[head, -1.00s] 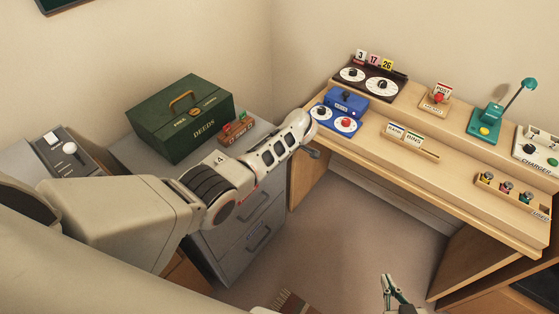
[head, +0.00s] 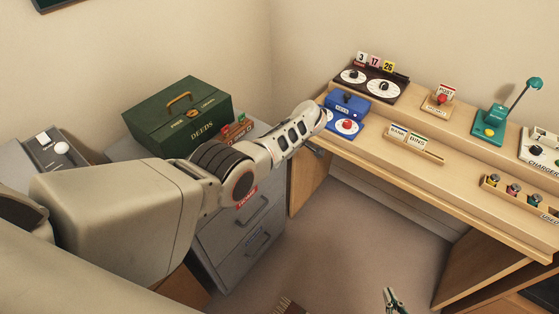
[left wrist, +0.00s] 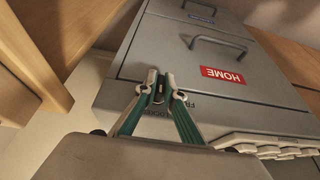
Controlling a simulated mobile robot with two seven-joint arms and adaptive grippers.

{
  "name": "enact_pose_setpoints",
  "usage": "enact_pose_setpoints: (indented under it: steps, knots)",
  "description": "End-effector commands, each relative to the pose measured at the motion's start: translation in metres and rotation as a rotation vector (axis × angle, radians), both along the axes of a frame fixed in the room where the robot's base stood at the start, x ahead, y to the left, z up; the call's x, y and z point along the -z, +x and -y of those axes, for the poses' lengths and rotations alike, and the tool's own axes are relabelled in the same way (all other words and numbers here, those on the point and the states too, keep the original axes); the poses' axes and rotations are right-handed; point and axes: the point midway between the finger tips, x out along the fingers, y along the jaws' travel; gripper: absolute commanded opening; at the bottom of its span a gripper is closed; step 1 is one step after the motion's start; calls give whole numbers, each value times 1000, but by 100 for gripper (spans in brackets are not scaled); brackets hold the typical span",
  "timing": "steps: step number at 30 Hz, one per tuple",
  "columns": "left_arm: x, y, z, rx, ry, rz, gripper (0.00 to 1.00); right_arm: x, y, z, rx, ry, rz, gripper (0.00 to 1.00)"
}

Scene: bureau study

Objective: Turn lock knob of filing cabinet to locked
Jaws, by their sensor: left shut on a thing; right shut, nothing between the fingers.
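The grey filing cabinet (head: 215,262) stands at the left of the desk; it also shows in the left wrist view (left wrist: 150,40), with a red HOME label (left wrist: 223,75) on a drawer. My left gripper (left wrist: 160,90) is at the cabinet front, shut on the small dark lock knob (left wrist: 158,96). The fingers cover most of the knob, so its exact angle is hard to tell. Partly hidden lettering sits beside it. My right gripper (head: 391,297) is shut and empty, low over the floor.
A green deeds box (head: 180,115) and a small red-and-green block holder (head: 237,131) stand on the cabinet top. The wooden desk (head: 440,190) holds a blue dial box (head: 347,108) and several other devices. Open floor (head: 350,240) lies between cabinet and desk.

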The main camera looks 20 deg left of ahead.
Motion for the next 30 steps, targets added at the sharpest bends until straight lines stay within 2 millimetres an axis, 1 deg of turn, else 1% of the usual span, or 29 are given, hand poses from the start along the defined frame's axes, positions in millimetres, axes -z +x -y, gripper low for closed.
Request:
enact_pose_setpoints:
  steps: [3,4,5,6,13,16,20,23,28,30]
  knots:
    - [2,-2,-1,-3,1,-4,0,-2,1,0,0,0,3,0]
    - [3,-2,-1,-3,1,-4,14,-2,1,0,1,2,4,0]
    - [2,-2,-1,-3,1,-4,21,-2,1,0,1,2,4,0]
    - [2,-2,-1,-3,1,-4,24,-2,1,0,1,2,4,0]
    - [1,-1,-1,-2,1,-1,24,-1,1,0,2,2,3,0]
    - [0,0,0,-1,0,-1,24,3,-2,1,2,-3,-6,0]
    - [-4,0,2,-1,1,2,24,2,-1,1,1,-1,-5,0]
    - [-11,-1,5,0,1,1,24,2,-1,0,1,0,-3,0]
    - [-28,-4,12,-2,-2,3,24,1,-1,0,1,0,-2,0]
    - [-41,-4,17,0,-2,4,24,1,0,0,1,0,-2,0]
